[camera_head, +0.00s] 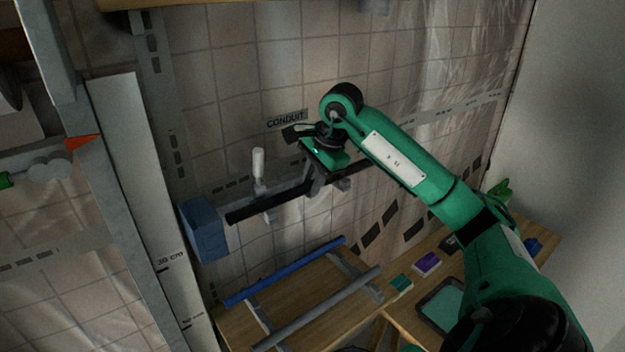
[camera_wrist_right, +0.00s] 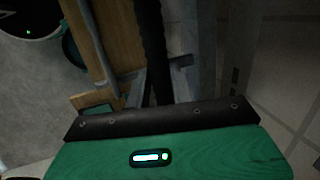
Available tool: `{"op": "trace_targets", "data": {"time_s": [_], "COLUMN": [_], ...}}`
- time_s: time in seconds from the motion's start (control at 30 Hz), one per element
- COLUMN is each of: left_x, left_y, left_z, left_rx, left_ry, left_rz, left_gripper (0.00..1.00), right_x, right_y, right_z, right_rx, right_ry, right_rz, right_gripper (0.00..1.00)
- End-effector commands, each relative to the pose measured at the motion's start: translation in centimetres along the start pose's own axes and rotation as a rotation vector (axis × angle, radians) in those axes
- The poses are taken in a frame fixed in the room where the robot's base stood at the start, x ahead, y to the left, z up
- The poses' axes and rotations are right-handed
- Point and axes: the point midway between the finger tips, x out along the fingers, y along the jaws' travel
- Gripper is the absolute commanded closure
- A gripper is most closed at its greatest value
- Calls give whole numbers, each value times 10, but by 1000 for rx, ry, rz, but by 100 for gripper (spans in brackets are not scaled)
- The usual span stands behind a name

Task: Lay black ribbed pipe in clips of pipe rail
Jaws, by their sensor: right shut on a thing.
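The black ribbed pipe (camera_head: 286,198) is held in front of the tiled wall, sloping up to the right in the head view. Its left end is close to a blue box (camera_head: 205,229). My right gripper (camera_head: 313,190) is shut on the pipe near its middle. The pipe also shows in the right wrist view (camera_wrist_right: 151,45). Grey parts of the pipe rail (camera_head: 272,214) show along the pipe below the CONDUIT label. I cannot tell whether the pipe sits inside the clips or just in front of them. My left gripper is not in view.
A blue pipe (camera_head: 285,272) and a grey pipe (camera_head: 318,309) lie on supports on the wooden table (camera_head: 235,325). A white upright handle (camera_head: 258,163) stands just above the pipe. A grey marked post (camera_head: 135,190) stands at left.

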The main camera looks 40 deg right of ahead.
Motion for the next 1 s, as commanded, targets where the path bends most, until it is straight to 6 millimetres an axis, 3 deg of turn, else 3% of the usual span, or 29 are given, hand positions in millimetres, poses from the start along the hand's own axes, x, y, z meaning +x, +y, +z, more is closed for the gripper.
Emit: {"op": "trace_targets", "data": {"time_s": [0.03,0.07,0.17,0.2,0.57,1.0], "left_x": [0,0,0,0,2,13], "left_y": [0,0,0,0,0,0], "left_z": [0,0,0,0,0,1], "left_rx": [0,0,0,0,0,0], "left_ry": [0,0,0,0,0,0], "left_rz": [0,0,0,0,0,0], "left_gripper": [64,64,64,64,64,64], "right_x": [0,0,0,0,-4,-67], "right_y": [0,0,0,0,0,-1], "right_z": [0,0,0,0,0,0], "right_rx": [0,0,0,0,0,1], "right_ry": [0,0,0,0,0,1], "right_rz": [0,-1,-1,0,-1,-5], "right_gripper": [100,73,53,52,52,52]}}
